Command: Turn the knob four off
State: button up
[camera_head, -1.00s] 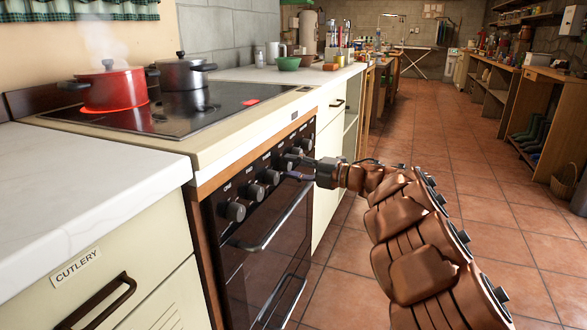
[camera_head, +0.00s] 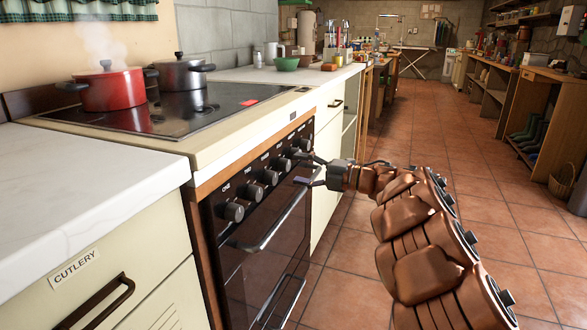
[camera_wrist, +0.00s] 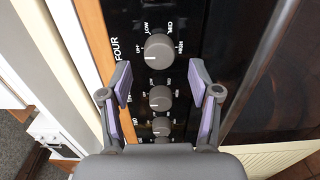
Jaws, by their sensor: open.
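Knob four (camera_wrist: 158,47) is a round grey knob with a white mark at its lower left in the wrist view. The label FOUR is printed beside it. In the head view the knob row shows on the front of the cooker (camera_head: 262,205); knob four (camera_head: 284,164) is towards its far end. My gripper (camera_head: 304,169) is open and empty, just in front of the panel. In the wrist view its fingertips (camera_wrist: 160,74) are spread to either side, just below knob four, and do not hold it.
A steaming red pot (camera_head: 112,90) and a dark pot (camera_head: 181,74) stand on the black hob (camera_head: 205,112). A red patch (camera_head: 250,101) shows near the hob's right edge. An oven handle (camera_head: 275,225) runs below the knobs. The tiled floor (camera_head: 480,200) to the right is clear.

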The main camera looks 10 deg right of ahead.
jog(key=v, duration=0.9)
